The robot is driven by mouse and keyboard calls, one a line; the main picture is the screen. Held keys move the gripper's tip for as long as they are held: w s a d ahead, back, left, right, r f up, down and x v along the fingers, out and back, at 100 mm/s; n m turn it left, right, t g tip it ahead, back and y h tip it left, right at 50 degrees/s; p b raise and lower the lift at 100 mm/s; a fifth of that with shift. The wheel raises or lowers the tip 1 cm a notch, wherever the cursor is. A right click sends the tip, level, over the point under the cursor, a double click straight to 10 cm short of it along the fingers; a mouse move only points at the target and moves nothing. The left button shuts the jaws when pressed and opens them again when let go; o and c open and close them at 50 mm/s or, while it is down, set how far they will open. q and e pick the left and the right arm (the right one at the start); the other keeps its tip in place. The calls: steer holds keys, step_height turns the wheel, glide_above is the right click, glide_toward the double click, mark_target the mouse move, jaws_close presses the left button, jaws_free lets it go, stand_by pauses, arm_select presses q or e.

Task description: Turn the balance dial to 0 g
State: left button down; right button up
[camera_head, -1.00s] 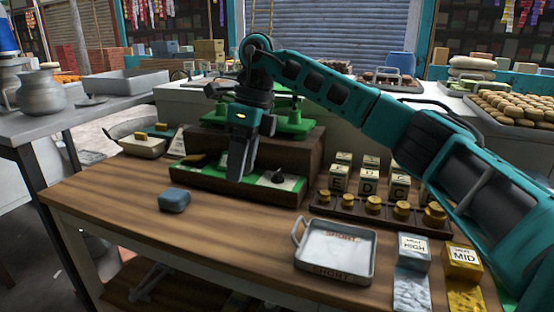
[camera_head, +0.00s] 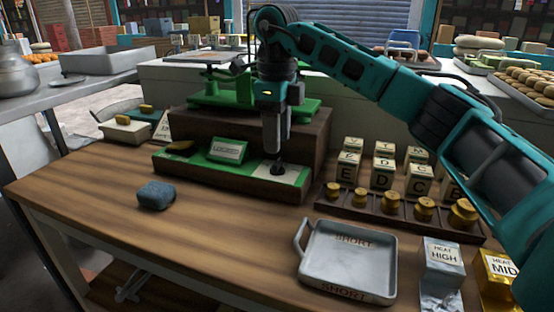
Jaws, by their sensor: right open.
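The green balance (camera_head: 236,84) stands on a brown wooden block at the back of the table. A green-topped tray (camera_head: 210,177) in front of it carries a small card reading something like "LOCKED" (camera_head: 228,149) and a pale plate (camera_head: 283,174). The black dial (camera_head: 277,168) sits on that pale plate. My right gripper (camera_head: 277,157) points straight down directly over the dial, its fingertips at or just above it. It is open; whether the fingers touch the dial I cannot tell. The dial's markings are too small to read. My left gripper is not in view.
A blue-grey sponge-like block (camera_head: 156,195) lies on the table at left. A metal tray marked SHORT (camera_head: 346,260) is at the front. Brass weights (camera_head: 424,209) and lettered blocks (camera_head: 384,174) stand at right, under my arm. The table's left front is clear.

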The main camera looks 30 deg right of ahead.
mark_target(277, 161)
steer(key=shift+f, duration=2.4)
steer(key=c, duration=0.8)
